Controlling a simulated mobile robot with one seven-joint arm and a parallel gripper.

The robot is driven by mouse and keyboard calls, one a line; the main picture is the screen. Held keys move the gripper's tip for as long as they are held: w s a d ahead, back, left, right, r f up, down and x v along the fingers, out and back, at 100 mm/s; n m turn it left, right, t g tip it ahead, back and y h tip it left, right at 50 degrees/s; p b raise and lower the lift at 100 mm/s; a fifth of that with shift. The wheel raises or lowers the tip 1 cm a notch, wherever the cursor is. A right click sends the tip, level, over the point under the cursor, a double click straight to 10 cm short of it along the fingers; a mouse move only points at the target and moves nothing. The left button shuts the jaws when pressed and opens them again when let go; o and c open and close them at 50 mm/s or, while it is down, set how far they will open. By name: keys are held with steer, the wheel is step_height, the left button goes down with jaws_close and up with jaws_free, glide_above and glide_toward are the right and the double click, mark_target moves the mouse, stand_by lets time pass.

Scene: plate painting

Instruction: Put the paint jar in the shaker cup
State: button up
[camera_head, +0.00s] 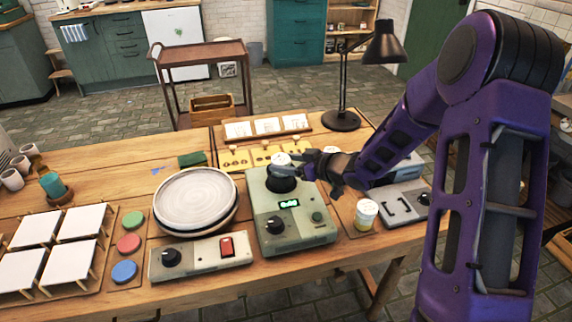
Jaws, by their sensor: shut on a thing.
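A paint jar with a white lid (279,160) is at the mouth of the black shaker cup (281,185) on the pale green shaker machine (290,236). My gripper (293,161) reaches in from the right and is shut on this jar. The jar's lower part is hidden, so I cannot tell whether it is inside the cup or just above it. The machine has a lit green display and a dark knob. Another white-lidded jar with a yellow lower band (367,213) stands on the table to the right of the machine.
A round pale plate (195,203) sits left of the machine, behind a control box with a red switch (200,257). A grey device (403,204) stands to the right. A black desk lamp (341,120) and yellow cards (236,158) are behind.

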steer(key=shift+r, duration=0.15)
steer(key=o, duration=1.5)
steer(key=shift+f, duration=0.2)
steer(key=shift+r, duration=0.25)
steer(key=p+v, duration=0.2)
steer(key=v, duration=1)
steer(key=shift+f, duration=0.1)
